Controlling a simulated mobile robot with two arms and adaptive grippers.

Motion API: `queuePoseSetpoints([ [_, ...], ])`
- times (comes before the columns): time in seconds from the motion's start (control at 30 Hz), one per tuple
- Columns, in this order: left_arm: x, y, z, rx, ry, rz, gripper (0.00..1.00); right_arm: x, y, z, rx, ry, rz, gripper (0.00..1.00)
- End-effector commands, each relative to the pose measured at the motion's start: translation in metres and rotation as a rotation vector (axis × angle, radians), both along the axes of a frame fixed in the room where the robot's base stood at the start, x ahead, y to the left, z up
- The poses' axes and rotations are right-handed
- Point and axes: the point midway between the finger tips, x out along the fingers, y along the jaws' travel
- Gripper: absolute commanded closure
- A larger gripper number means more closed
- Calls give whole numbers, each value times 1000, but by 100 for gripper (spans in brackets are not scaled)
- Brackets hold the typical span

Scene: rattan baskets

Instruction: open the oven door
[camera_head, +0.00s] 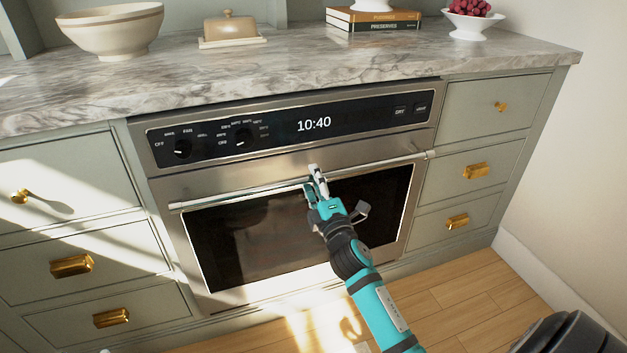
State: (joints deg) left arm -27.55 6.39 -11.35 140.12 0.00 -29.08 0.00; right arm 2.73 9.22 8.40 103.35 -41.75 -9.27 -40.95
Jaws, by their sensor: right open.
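The oven is built into the cabinets, with a steel front and a black control panel (300,122) showing 10:40. Its door (255,245) is shut, with a dark glass window. A long horizontal bar handle (250,194) runs across the door's top. My right gripper (314,178) is at the middle of this handle, its fingertips overlapping the bar in the picture. It is open; I cannot tell whether it touches the bar or has a finger behind it. My left gripper is not in view.
Cabinet drawers with brass pulls flank the oven on the left (70,265) and right (475,171). The marble counter (270,65) above holds a bowl (110,30), a butter dish (230,28), books (373,19) and a fruit stand (470,24). The wooden floor (440,300) in front looks clear.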

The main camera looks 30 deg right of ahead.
Motion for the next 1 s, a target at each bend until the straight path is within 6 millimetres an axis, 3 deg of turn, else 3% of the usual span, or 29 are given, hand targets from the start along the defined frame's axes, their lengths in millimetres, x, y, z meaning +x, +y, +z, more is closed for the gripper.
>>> queuePoseSetpoints([
  [0.4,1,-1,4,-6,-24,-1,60,9,-2,2,0,1,1,53],
  [0.77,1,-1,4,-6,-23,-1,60,9,-2,2,0,0,0,100],
  [1.0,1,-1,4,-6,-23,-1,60,9,-2,1,1,1,0,100],
])
